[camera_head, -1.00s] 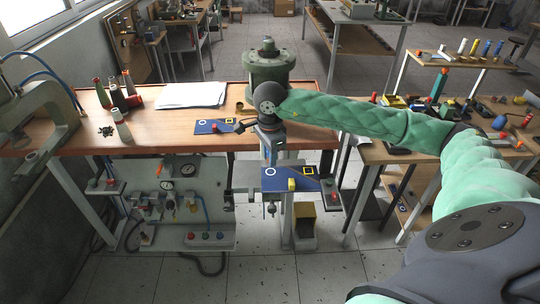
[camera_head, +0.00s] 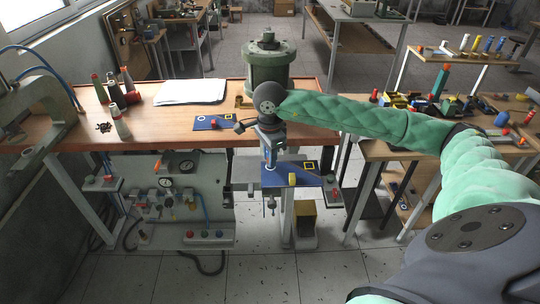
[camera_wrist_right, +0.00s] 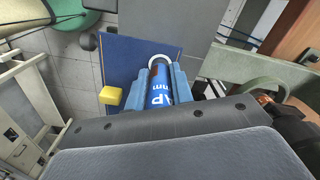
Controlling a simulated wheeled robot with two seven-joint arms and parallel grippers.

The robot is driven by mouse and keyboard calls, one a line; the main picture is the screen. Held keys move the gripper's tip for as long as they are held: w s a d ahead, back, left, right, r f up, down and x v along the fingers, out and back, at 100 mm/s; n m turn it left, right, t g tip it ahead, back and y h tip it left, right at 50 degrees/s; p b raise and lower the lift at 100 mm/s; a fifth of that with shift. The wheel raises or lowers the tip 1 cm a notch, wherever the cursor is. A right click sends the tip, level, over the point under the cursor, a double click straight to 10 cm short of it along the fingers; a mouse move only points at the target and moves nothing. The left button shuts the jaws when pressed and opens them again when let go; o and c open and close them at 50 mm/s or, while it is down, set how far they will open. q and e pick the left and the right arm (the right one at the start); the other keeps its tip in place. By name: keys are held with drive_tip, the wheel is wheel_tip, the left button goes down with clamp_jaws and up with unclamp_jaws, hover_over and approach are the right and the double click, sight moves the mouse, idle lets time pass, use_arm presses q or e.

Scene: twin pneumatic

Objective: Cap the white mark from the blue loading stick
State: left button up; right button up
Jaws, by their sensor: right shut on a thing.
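My right gripper (camera_head: 270,156) is over the left part of a lower blue board (camera_head: 300,181) below the bench's front edge. In the right wrist view, its fingers (camera_wrist_right: 161,86) are shut on a blue cylinder (camera_wrist_right: 159,91) with white lettering. I take this to be the blue loading stick. A white ring mark (camera_wrist_right: 165,59) on the blue board (camera_wrist_right: 125,62) shows just beyond the cylinder's far end, partly hidden by it. I cannot tell whether they touch. My left gripper is not visible.
Another blue board (camera_head: 205,124) with a red piece lies on the wooden bench (camera_head: 160,128). A green cylindrical machine (camera_head: 268,70) stands behind my right gripper. Bottles (camera_head: 120,121) and white paper (camera_head: 190,91) are on the left. A cluttered table (camera_head: 385,150) stands on the right.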

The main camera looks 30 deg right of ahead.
drive_tip(key=shift+b, duration=0.5)
idle(0.8)
drive_tip(key=shift+f+b, duration=0.4)
drive_tip(key=shift+b, duration=0.1)
idle(1.0)
idle(0.4)
